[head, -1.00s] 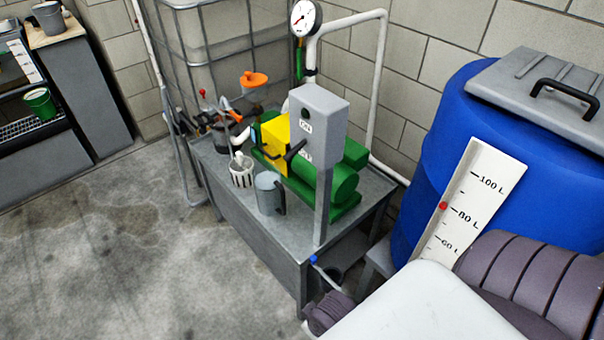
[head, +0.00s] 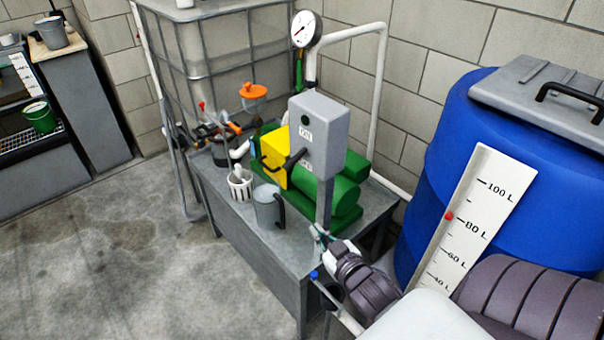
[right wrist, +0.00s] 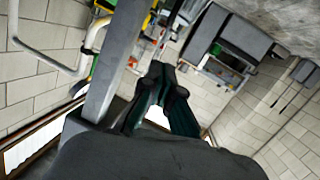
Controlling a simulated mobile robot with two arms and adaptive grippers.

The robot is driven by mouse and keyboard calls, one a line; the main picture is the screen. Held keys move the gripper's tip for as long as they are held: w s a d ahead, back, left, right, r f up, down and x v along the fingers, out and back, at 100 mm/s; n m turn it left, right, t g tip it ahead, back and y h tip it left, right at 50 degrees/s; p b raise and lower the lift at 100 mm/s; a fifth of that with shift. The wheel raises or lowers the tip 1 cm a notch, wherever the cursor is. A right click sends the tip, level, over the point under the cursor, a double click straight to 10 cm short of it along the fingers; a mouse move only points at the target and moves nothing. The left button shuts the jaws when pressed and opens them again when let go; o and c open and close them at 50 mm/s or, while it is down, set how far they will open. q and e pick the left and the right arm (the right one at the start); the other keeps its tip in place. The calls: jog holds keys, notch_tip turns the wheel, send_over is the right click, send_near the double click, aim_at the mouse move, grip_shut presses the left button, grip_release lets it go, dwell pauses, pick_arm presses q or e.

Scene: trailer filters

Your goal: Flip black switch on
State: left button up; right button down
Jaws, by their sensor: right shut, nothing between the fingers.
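The grey switch box (head: 335,125) stands on a grey post above a metal table. Its black switch lever (head: 290,160) sticks out to the left from the front face, between the ON label (head: 306,133) and a lower label that is partly hidden. I cannot tell its exact setting. My right gripper (head: 321,236) is low beside the post, below the box and apart from the lever. In the right wrist view its dark green fingers (right wrist: 165,82) are together and empty, with the grey post (right wrist: 116,60) just to the left. My left gripper is out of view.
A green pump (head: 325,195) with a yellow part stands behind the post. A grey cup (head: 267,206) and a striped cup (head: 240,187) stand on the table (head: 235,228). A blue barrel (head: 480,130) stands at right. The floor at left is clear.

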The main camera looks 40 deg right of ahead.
jog(key=s+d+r+n+t+y, duration=0.3)
jog(key=s+r+n+t+y, duration=0.2)
jog(key=r+n+t+y, duration=0.2)
jog(key=y, duration=0.2)
jog(key=shift+s+r+n+t+y, duration=0.2)
jog(key=shift+n+t+y, duration=0.1)
jog(key=shift+t+y, duration=0.1)
jog(key=shift+w, duration=0.1)
jog(key=p, duration=0.4)
send_near(296, 159)
jog(key=a+f+x, duration=0.1)
jog(key=x, duration=0.4)
jog(key=shift+w+a+r+h, duration=0.15)
jog(key=shift+w+r, duration=0.1)
jog(key=shift+w, duration=0.2)
jog(key=shift+w+a+r+h, duration=0.15)
jog(key=shift+w+r, duration=0.15)
jog(key=shift+w, duration=0.15)
